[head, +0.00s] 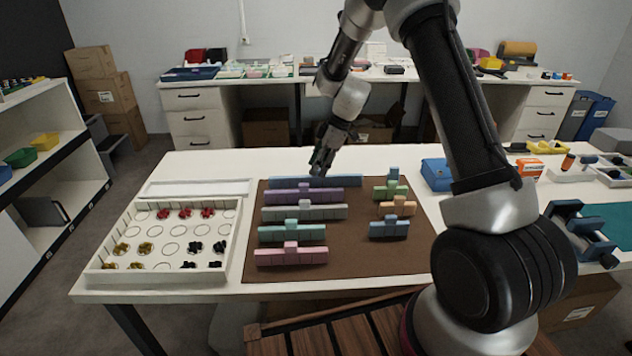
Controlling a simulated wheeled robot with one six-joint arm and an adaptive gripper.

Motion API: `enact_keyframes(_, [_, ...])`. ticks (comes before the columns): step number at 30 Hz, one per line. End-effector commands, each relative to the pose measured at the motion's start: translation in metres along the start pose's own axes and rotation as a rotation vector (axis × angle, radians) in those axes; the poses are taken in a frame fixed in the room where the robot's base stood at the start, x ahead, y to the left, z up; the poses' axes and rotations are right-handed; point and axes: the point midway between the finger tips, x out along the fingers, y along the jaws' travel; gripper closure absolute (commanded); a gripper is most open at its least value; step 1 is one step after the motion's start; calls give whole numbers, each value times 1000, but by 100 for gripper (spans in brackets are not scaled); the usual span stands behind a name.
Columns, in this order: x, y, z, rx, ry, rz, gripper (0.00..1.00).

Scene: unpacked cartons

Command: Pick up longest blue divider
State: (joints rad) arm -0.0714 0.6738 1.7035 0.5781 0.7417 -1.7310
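The longest blue divider (343,182) lies at the far edge of the brown mat (355,252), at the top of the left column of dividers. My gripper (317,172) points down at its middle and covers the raised part there. I cannot tell whether the fingers touch or grip it, as they are small and dark. A shorter blue divider (389,229) lies at the near end of the right column. A small blue piece (393,174) stands at that column's far end.
Purple (330,196), grey (330,213), teal (275,234) and pink (273,257) dividers lie in rows nearer me. A white sorting tray (222,262) is to the left. A blue box (436,174) stands right of the mat. The mat's near right part is clear.

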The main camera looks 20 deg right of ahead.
Motion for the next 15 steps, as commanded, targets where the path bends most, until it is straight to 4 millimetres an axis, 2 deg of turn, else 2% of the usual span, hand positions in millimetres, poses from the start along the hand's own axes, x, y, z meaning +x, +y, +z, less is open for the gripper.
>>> enact_keyframes(1, [10, -1, 1, 0, -1, -4, 61])
enact_keyframes(4, [23, 0, 1, 0, -1, -2, 61])
enact_keyframes(11, [27, 0, 1, 1, 0, 0, 61])
enact_keyframes(15, [27, 0, 1, 1, 0, -1, 84])
